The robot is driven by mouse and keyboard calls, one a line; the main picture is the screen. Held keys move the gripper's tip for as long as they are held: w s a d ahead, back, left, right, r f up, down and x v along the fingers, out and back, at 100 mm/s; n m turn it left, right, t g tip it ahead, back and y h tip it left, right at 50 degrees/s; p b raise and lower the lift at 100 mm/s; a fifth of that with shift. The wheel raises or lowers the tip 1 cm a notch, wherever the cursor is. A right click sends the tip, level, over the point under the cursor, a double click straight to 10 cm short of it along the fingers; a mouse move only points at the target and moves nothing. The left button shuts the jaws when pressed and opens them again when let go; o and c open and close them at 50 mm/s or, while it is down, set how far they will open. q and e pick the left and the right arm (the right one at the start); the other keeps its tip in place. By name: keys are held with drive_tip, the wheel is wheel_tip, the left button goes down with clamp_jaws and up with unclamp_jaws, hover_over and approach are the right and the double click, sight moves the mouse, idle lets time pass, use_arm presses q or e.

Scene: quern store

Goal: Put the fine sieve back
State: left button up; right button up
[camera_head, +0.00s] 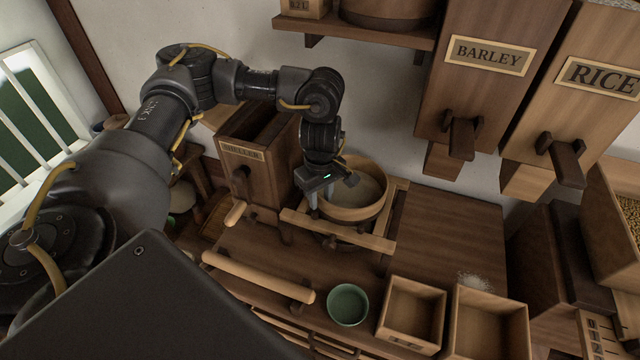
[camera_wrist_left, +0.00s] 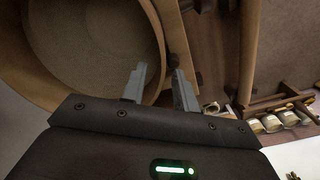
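The sieve, a round pale wooden hoop with a grey-beige mesh floor (camera_head: 366,187), stands level on the wooden frame of the bench, at the middle of the head view. Its hoop and mesh fill the upper left of the left wrist view (camera_wrist_left: 95,40). My left gripper (camera_head: 314,198) points down at the hoop's left side. In the left wrist view its two grey fingers (camera_wrist_left: 160,86) are apart, one over the mesh side and one toward the outside, with the rim seen between them. Contact with the rim is not clear. My right gripper is out of view.
Wooden rails (camera_head: 338,231) cross in front of the sieve. A green bowl (camera_head: 347,304) and open wooden boxes (camera_head: 411,312) stand along the front. Barley (camera_head: 478,75) and rice (camera_head: 590,95) hoppers hang at right. A shelf (camera_head: 375,39) is above. The bench right of the sieve (camera_head: 450,235) is mostly clear.

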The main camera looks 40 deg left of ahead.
use_arm(q)
wheel_tip(320, 180, up, 10)
idle(0.4)
